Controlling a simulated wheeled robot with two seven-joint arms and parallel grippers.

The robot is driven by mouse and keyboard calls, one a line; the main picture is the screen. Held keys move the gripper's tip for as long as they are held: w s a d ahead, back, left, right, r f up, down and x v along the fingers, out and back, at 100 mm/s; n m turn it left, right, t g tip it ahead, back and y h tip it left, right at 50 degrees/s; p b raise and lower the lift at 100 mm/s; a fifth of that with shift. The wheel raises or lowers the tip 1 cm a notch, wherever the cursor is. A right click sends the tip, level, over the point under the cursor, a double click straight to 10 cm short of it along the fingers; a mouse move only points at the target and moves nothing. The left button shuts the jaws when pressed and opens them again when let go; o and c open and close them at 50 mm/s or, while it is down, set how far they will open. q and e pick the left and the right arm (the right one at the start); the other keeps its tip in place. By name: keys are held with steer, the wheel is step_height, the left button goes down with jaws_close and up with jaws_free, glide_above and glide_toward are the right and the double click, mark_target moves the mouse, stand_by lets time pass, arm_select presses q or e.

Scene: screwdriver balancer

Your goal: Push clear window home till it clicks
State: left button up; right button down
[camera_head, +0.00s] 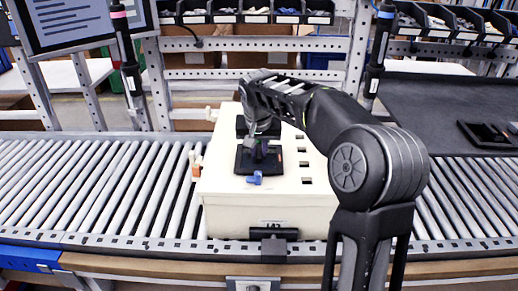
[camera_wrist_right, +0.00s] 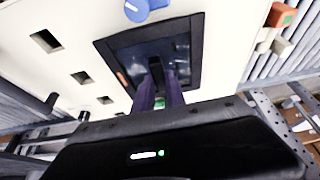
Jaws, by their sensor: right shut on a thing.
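The clear window (camera_wrist_right: 125,60) is a dark, see-through pane in a black square frame on top of the cream box (camera_head: 230,200). In the head view the frame (camera_head: 244,167) lies near the middle of the box top, partly hidden by my right gripper. My right gripper (camera_head: 258,148) points down over it. In the right wrist view its two fingers (camera_wrist_right: 160,85) are closed around a small dark part at the pane's middle. Whether the frame sits flush with the box top cannot be told. My left gripper is not in view.
A blue knob (camera_head: 254,178) is just in front of the frame. Several square openings (camera_head: 304,164) line the right of the box top. An orange-tipped catch (camera_head: 196,168) is on its left side. The box stands on a roller conveyor (camera_head: 90,190); bins (camera_head: 240,15) hang behind.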

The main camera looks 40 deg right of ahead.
steer(key=shift+f+b, duration=0.35)
steer(key=shift+f, duration=0.15)
stand_by(0.8)
steer(key=c, duration=1.3)
jaws_free()
steer(key=shift+v, duration=3.95)
